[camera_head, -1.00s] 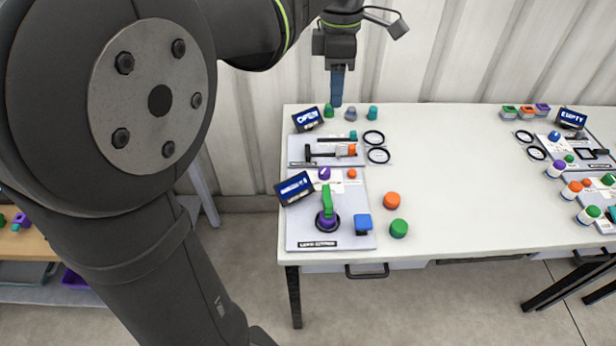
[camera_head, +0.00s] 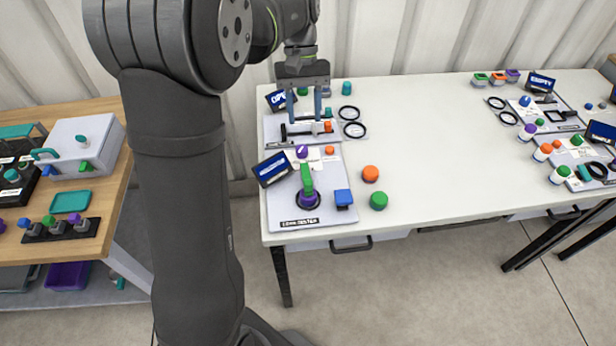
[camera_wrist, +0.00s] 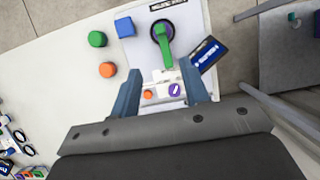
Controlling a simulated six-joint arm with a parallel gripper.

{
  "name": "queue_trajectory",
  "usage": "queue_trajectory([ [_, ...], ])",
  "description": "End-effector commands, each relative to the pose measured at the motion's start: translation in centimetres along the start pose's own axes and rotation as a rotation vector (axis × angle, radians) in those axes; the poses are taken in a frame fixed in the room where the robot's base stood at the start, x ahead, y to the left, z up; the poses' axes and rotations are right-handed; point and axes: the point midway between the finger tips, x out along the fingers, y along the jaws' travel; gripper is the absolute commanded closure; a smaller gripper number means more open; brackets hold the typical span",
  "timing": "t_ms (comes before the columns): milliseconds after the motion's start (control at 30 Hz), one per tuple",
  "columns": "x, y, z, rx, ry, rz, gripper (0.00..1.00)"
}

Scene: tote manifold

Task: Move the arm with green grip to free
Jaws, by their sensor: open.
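The arm with the green grip (camera_head: 307,181) stands on a purple round hub within a black ring, on the front grey board (camera_head: 330,213) at the table's left. In the head view the grip points away from the table's front edge. It also shows in the wrist view (camera_wrist: 164,48), pointing toward my gripper. A dark blue sign (camera_head: 272,169) stands left of it; its wording is too small to read surely. My gripper (camera_head: 303,110) is open and empty, with blue fingers pointing down. In the wrist view the fingertips (camera_wrist: 160,78) are apart, and the grip lies beyond them, untouched.
A blue block (camera_head: 343,199) sits right of the hub. Orange (camera_head: 370,174) and green (camera_head: 379,201) knobs lie on the table. A sign reading OPEN (camera_head: 278,99) and a rear board with a black bar lie behind. The table's middle is clear.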

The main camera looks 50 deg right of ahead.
Motion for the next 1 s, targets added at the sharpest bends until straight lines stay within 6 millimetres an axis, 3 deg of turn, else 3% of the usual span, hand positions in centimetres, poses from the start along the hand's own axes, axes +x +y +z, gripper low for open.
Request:
queue_trajectory([
  [167, 1.9, 0.0, 0.0, 0.005, -0.005, -0.001, 0.58],
  [700, 13.3, 0.0, 0.1, 0.003, -0.005, -0.002, 0.58],
  [1000, 16.9, 0.0, 0.0, 0.003, -0.002, -0.001, 0.58],
])
